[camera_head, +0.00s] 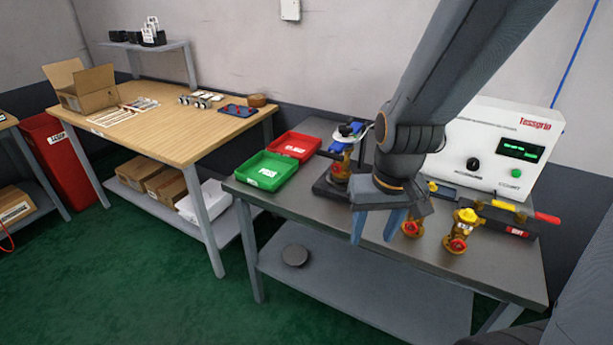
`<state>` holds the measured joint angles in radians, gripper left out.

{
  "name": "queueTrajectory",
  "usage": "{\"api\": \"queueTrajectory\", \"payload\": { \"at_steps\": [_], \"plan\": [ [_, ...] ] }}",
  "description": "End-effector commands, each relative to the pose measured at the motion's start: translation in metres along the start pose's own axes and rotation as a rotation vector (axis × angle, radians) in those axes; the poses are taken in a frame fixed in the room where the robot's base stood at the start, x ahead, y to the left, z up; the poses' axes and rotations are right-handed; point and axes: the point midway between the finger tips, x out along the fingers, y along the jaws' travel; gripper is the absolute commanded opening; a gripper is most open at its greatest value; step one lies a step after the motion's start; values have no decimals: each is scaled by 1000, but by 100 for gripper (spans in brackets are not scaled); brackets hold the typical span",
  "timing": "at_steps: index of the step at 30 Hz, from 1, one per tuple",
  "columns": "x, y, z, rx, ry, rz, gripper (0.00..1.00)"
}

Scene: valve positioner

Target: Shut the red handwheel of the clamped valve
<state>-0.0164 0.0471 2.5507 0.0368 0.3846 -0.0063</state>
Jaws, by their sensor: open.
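The clamped valve (341,167) is a small brass body in a dark fixture on the grey metal bench, left of my gripper. A blue part with a dark top (346,131) sits above it. Its red handwheel is too small and partly hidden to make out clearly. My gripper (375,236) points down in front of the bench's middle, to the right of the fixture and apart from it. Its two blue fingers are spread and nothing shows between them.
Two loose brass valves with red handwheels, one (411,228) and another (459,243), stand right of my gripper. Green tray (265,172) and red tray (293,147) lie at the bench's left. A wooden table (165,139) stands further left.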

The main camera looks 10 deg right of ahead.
Motion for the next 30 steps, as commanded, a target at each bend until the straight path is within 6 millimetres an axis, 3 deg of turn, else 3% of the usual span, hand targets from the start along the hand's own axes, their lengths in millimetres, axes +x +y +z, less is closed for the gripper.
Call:
{"api": "queueTrajectory", "payload": {
  "at_steps": [5,9,15,18,21,30],
  "plan": [
    [47,-36,-75,67,216,-50,45],
    [82,-62,-151,162,465,-55,45],
    [113,-72,-229,301,813,43,45],
    [122,-68,-249,358,976,137,45],
    [124,-62,-256,403,1121,245,45],
    [114,-54,-244,447,1361,479,45]
  ]
}}
